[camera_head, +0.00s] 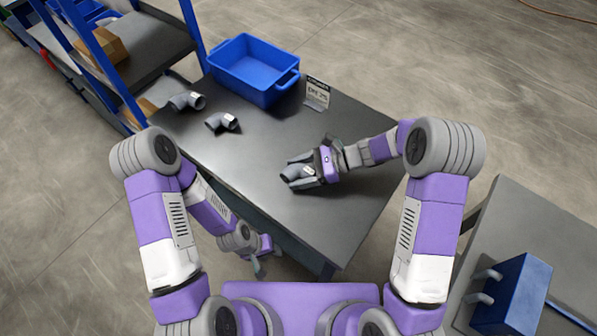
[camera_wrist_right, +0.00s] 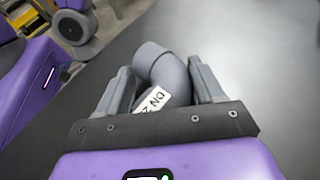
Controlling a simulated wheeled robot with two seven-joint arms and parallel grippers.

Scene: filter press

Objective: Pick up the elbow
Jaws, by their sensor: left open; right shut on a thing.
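A grey pipe elbow (camera_head: 291,172) with a white label is on the dark table (camera_head: 330,215), between the fingers of my right gripper (camera_head: 299,171). The right wrist view shows the same elbow (camera_wrist_right: 165,75) between both fingers, its label partly reading "DN 2". My right gripper is shut on it, at or close to the table top; I cannot tell whether it touches the table. Two more grey elbows lie at the table's back left, one nearer (camera_head: 222,122) and one farther (camera_head: 187,101). My left gripper (camera_head: 257,268) hangs open and empty below the table's front left edge.
A blue bin (camera_head: 253,68) stands at the table's back, beside a small sign (camera_head: 317,92) reading "DN 25". A shelf rack (camera_head: 148,58) is at the left. A grey table with a blue box (camera_head: 512,295) is at the right. The table's middle is clear.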

